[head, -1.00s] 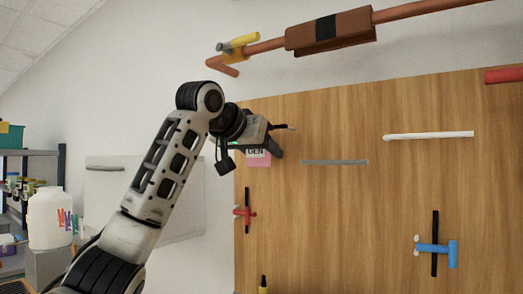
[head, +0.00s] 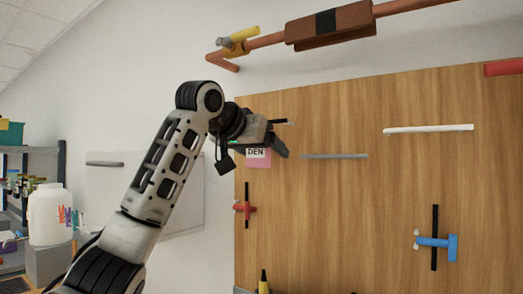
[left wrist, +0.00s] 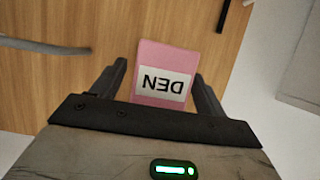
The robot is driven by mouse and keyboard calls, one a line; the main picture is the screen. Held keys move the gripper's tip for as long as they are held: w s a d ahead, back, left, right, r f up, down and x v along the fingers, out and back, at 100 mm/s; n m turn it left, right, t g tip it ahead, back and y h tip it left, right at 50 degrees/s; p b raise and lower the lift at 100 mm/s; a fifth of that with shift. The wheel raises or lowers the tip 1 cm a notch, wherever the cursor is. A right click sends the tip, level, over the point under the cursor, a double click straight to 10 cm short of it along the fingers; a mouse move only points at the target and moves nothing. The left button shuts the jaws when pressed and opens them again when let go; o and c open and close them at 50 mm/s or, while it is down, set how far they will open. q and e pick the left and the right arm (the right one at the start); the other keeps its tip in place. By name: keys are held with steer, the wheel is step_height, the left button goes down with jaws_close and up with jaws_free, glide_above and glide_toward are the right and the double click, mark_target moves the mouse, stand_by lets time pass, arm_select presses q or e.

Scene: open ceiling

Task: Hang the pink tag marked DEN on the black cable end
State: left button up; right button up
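The pink tag (head: 259,160) with a white DEN label hangs upright against the wooden board, just below my left gripper (head: 283,135). In the left wrist view the tag (left wrist: 163,72) appears upside down, between the two spread dark fingers (left wrist: 162,88). Gaps show on both sides of it, so the left gripper looks open around it. A thin dark piece with a pale tip shows beside the gripper in the head view; I cannot tell whether it is the black cable end. What holds the tag's top is hidden by my gripper. My right gripper is out of view.
The wooden board (head: 330,220) carries a grey rod (head: 335,156), a white rod (head: 430,129), a red-handled piece (head: 244,209) and a blue-handled piece (head: 437,242). A copper pipe (head: 266,41) runs above. A shelf (head: 62,165) stands at far left.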

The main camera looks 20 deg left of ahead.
arm_select(q)
steer(key=b+v, duration=0.3)
steer(key=v, duration=1.3)
steer(key=shift+b, duration=0.35)
steer(key=shift+f, duration=0.1)
